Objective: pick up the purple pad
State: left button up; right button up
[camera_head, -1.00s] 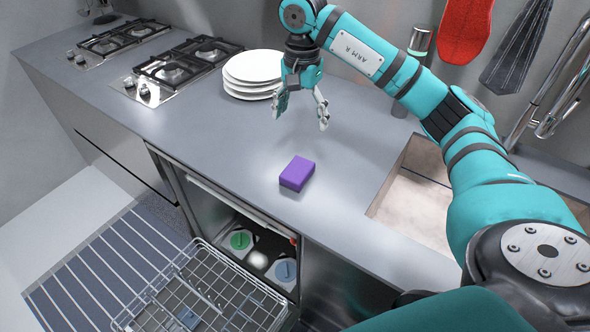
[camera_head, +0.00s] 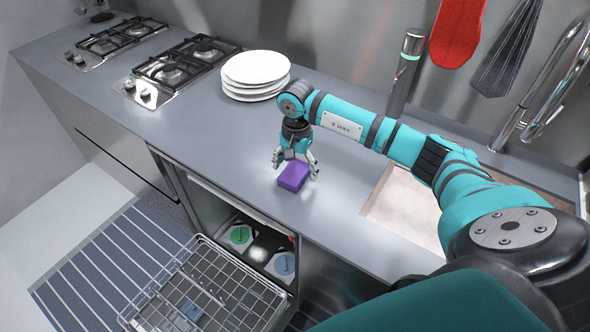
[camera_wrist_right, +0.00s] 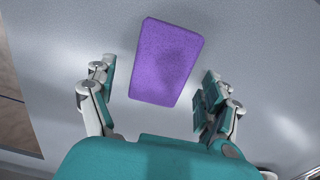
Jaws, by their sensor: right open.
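The purple pad (camera_head: 292,178) lies flat on the grey counter, close to its front edge. My right gripper (camera_head: 295,168) is open and low over the counter, with its fingers to either side of the pad's far part in the head view. In the right wrist view, the pad (camera_wrist_right: 166,62) lies between and ahead of the two spread fingers of the right gripper (camera_wrist_right: 160,98). I see a gap on each side, and neither finger touches it. My left gripper is not in view.
A stack of white plates (camera_head: 256,72) stands behind and left of the gripper. The sink (camera_head: 405,208) is to the right. An open dishwasher with a wire rack (camera_head: 215,290) is below the counter's front edge. Two gas hobs (camera_head: 180,68) are at the left.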

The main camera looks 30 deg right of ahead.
jog(key=shift+f, duration=0.7)
jog(key=c, duration=1)
jog(key=shift+r, duration=0.2)
